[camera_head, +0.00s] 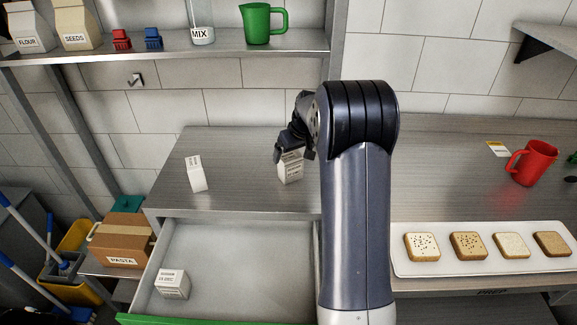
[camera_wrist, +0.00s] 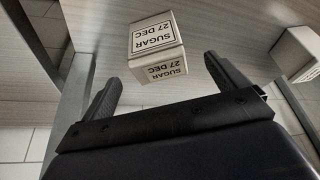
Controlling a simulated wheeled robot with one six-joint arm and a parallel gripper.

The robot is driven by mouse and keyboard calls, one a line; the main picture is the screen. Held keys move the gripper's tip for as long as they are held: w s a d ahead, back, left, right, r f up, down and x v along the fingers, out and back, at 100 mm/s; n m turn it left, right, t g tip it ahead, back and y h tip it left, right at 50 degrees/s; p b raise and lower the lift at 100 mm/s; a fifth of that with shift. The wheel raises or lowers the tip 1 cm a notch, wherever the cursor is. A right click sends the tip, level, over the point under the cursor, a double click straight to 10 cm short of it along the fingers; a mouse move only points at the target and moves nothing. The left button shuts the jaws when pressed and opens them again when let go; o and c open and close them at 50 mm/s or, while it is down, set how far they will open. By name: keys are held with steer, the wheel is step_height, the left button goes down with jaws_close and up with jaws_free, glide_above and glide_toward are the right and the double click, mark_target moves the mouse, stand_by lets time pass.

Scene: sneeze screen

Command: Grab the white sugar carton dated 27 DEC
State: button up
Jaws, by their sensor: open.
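The white sugar carton (camera_wrist: 156,48) reads SUGAR 27 DEC on two faces in the wrist view. It lies between and just beyond the fingertips of my open gripper (camera_wrist: 162,72), with no clear contact. In the head view, a white carton (camera_head: 290,170) stands on the steel counter directly below my gripper (camera_head: 294,148), partly covered by it. Its label is too small to read there. A second white carton (camera_head: 197,174) stands to its left on the counter. A third carton (camera_head: 172,284) sits in the open drawer; its date is unclear.
Another white carton (camera_wrist: 298,52) shows at the right of the wrist view. The open drawer (camera_head: 235,255) lies below the counter's front. A white tray (camera_head: 440,268) of bread slices and a red mug (camera_head: 531,162) are on the right. A shelf (camera_head: 285,44) hangs above.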

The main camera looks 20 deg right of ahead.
mark_target(292, 157)
steer(key=shift+p+x, duration=1.15)
steer(key=shift+x, duration=2.1)
steer(key=shift+w, duration=0.1)
steer(key=shift+c, duration=0.4)
steer(key=c, duration=1.1)
steer(key=shift+d, duration=0.1)
steer(key=shift+c, duration=0.2)
step_height(292, 157, up, 10)
steer(key=shift+r+b, duration=0.1)
steer(key=shift+b, duration=1)
